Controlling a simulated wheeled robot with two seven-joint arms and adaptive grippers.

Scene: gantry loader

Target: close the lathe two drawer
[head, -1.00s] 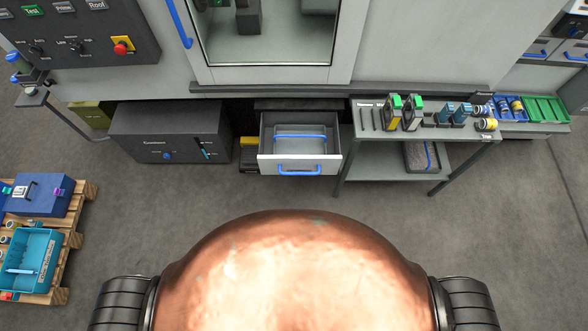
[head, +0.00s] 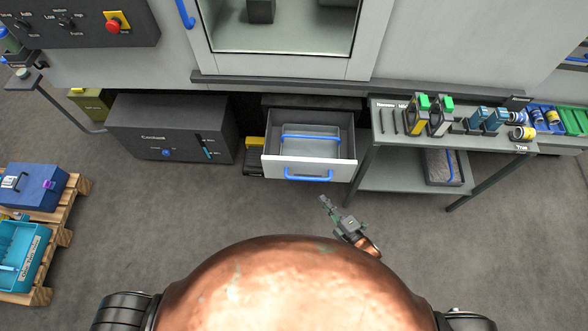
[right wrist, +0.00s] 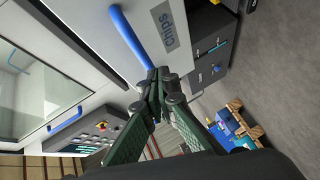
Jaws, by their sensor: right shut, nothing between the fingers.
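The lathe drawer (head: 300,165) stands pulled out under the machine in the head view, with a pale front, a blue bar handle (head: 308,176) and a clear bin (head: 310,144) inside. In the right wrist view, a pale front panel (right wrist: 185,62) with a "Chips" label and a blue handle (right wrist: 130,38) fills the upper middle. My right gripper (head: 324,201) is shut and empty, just in front of and slightly right of the drawer's handle. Its fingers (right wrist: 163,78) overlap the panel in the wrist view; contact cannot be told. My left gripper is out of view.
A dark coolant box (head: 170,128) stands left of the drawer. A grey bench (head: 385,152) with tools stands close on the right, its leg near the drawer. A pallet (head: 62,235) with bins lies at left. The floor before the drawer is clear.

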